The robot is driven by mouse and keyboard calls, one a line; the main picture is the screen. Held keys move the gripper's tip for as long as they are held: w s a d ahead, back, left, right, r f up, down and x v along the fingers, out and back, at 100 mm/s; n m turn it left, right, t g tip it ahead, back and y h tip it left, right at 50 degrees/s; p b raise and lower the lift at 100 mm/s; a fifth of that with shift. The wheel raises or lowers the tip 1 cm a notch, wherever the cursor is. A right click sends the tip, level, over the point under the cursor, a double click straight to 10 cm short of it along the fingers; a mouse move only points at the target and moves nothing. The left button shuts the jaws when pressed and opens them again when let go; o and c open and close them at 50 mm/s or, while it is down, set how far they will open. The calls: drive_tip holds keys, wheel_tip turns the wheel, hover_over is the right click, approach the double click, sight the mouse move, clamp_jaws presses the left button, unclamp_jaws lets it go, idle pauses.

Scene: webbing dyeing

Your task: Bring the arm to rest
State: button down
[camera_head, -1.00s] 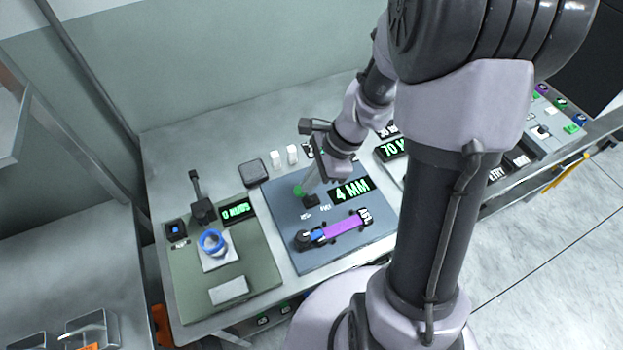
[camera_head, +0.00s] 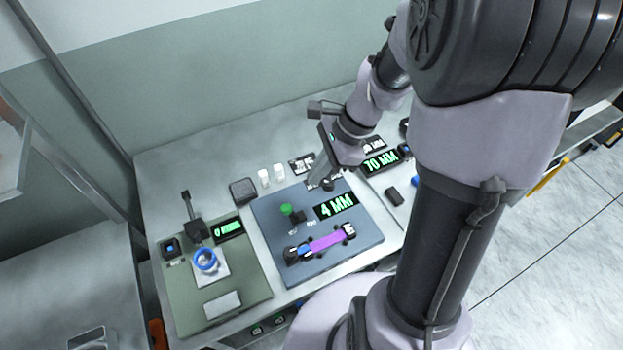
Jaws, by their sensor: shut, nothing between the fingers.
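My gripper (camera_head: 317,180) hangs over the back part of the blue-grey panel, at the end of my arm, with its fingers together and nothing seen between them. The panel (camera_head: 348,237) carries a green knob (camera_head: 287,209), a display reading 4 MM (camera_head: 336,206) and a purple strip (camera_head: 326,242) between dark holders. The gripper is to the right of and behind the green knob, apart from it. My upper arm covers the right part of the bench.
On the left is a green panel (camera_head: 190,299) with a blue ring (camera_head: 206,260) and a lit display (camera_head: 229,229). Small white bottles (camera_head: 279,171) and a dark box (camera_head: 243,190) stand behind. A 70 MM display (camera_head: 380,161) is right of my gripper. The wall closes off the back.

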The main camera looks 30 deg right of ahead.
drive_tip(key=shift+s+d+r, duration=0.1)
drive_tip(key=shift+d+r, duration=0.05)
drive_tip(key=shift+r, duration=0.5)
drive_tip(key=s+a+r+n+t+h+b, duration=0.2)
drive_tip(key=s+a+n+t+b, duration=0.2)
drive_tip(key=s+a+n+b, duration=0.6)
drive_tip(key=s+a+n, duration=0.1)
drive_tip(key=n, duration=0.4)
drive_tip(key=shift+s+r+n+h+b, duration=0.25)
drive_tip(key=shift+n+h+b, duration=0.05)
drive_tip(key=shift+h+b, duration=0.1)
drive_tip(key=c, duration=2.1)
unclamp_jaws()
